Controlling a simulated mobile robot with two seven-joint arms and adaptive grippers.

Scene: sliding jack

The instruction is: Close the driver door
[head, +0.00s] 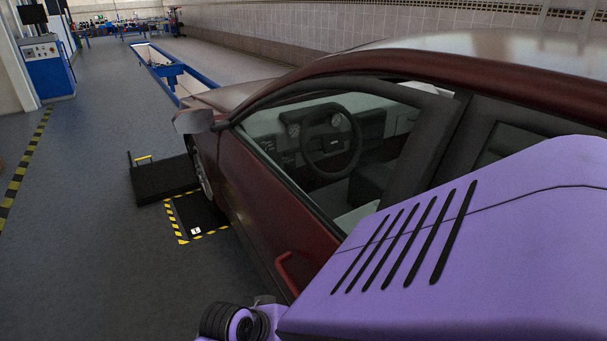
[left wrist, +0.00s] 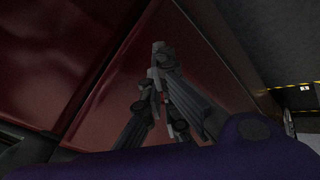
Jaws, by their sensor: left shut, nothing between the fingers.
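A dark red car (head: 245,160) stands along the right of the head view. Its driver door (head: 262,205) has a clear window, with the steering wheel (head: 331,145) showing inside. A red door handle (head: 289,272) shows low on the door, close to my purple arm. I cannot tell whether the door sits flush, as its rear edge is hidden behind my arm. In the left wrist view, my left gripper (left wrist: 161,52) is shut and empty in front of dark red body panels (left wrist: 225,30) with a seam between them. Contact is unclear. My right gripper is not in view.
A side mirror (head: 193,121) sticks out at the front of the door. A black platform (head: 163,180) and a plate with yellow-black edging (head: 200,215) lie by the front wheel. A blue cabinet (head: 47,72) stands far left.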

